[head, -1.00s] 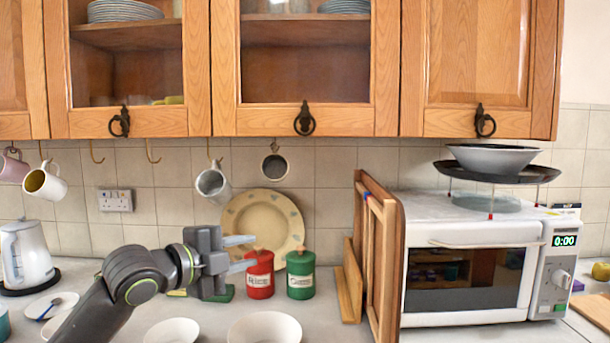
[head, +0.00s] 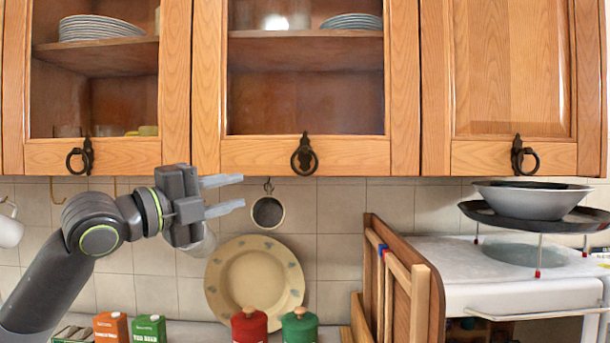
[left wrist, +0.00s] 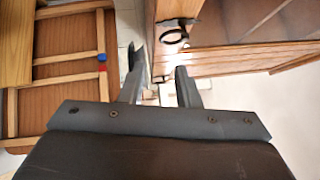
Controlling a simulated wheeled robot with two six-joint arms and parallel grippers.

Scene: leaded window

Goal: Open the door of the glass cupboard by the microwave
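The glass cupboard door (head: 206,90) nearest the microwave is closed, with a dark ring handle (head: 304,155) at the middle of its bottom rail. A dark ring handle (left wrist: 175,36) on a wooden door also shows in the left wrist view, ahead of the fingers. My left gripper (head: 241,192) is open and empty, pointing right. It is below and left of the door's ring handle, apart from it. Its two spread fingers (left wrist: 160,62) show in the left wrist view with nothing between them. My right gripper is out of view.
The white microwave (head: 510,292) stands at right, with a bowl (head: 530,198) on a dark pan above it. A cup (head: 268,212) hangs under the cupboard, just right of my fingers. Wooden frames (head: 412,290) lean beside the microwave. Another glass door (head: 15,90) is at left.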

